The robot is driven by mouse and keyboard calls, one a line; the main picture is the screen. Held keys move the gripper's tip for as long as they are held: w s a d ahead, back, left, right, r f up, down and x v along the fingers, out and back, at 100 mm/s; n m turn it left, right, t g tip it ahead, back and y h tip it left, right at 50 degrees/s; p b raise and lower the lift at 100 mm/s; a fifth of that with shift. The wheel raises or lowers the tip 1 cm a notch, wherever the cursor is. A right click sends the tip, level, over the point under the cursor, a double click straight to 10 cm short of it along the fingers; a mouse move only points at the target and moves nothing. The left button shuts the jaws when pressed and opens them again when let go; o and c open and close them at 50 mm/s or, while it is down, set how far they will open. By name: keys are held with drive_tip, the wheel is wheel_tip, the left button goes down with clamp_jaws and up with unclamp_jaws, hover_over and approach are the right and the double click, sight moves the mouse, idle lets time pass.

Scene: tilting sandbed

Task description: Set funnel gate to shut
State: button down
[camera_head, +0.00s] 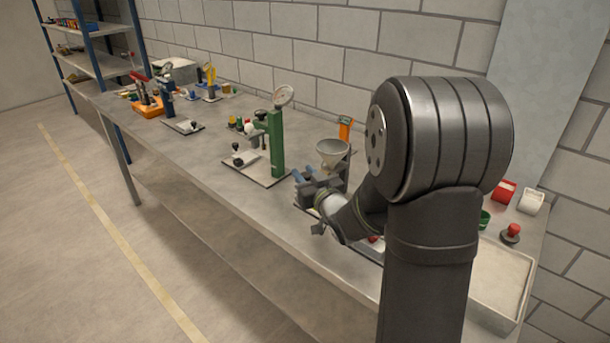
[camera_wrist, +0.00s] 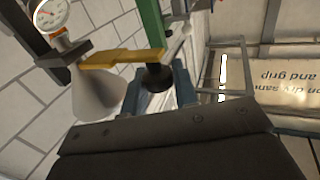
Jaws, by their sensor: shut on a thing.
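The pale grey funnel (camera_head: 332,152) is held on a dark stand on the bench, just beyond my gripper in the head view. A yellow gate bar (camera_wrist: 115,59) runs from the funnel to a round black knob (camera_wrist: 158,77). My gripper (camera_head: 305,175) has blue fingertips, which in the wrist view lie either side of the knob, shut on it. My arm hides part of the stand in the head view. I cannot tell the gate's setting from these frames.
A green press (camera_head: 277,150) with a dial gauge stands left of the funnel. An orange tool (camera_head: 345,127) stands behind it. A sand tray (camera_head: 527,305) and a red button (camera_head: 513,231) are at the right, with red and white holders behind. The bench's front edge is close to my gripper.

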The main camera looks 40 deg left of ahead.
drive_tip(key=w, duration=0.2)
drive_tip(key=shift+w, duration=0.4)
drive_tip(key=c, duration=1.2)
unclamp_jaws()
drive_tip(key=shift+s, duration=0.1)
drive_tip(key=v, duration=1.7)
drive_tip(key=shift+s+d, duration=0.15)
drive_tip(key=shift+d, duration=0.05)
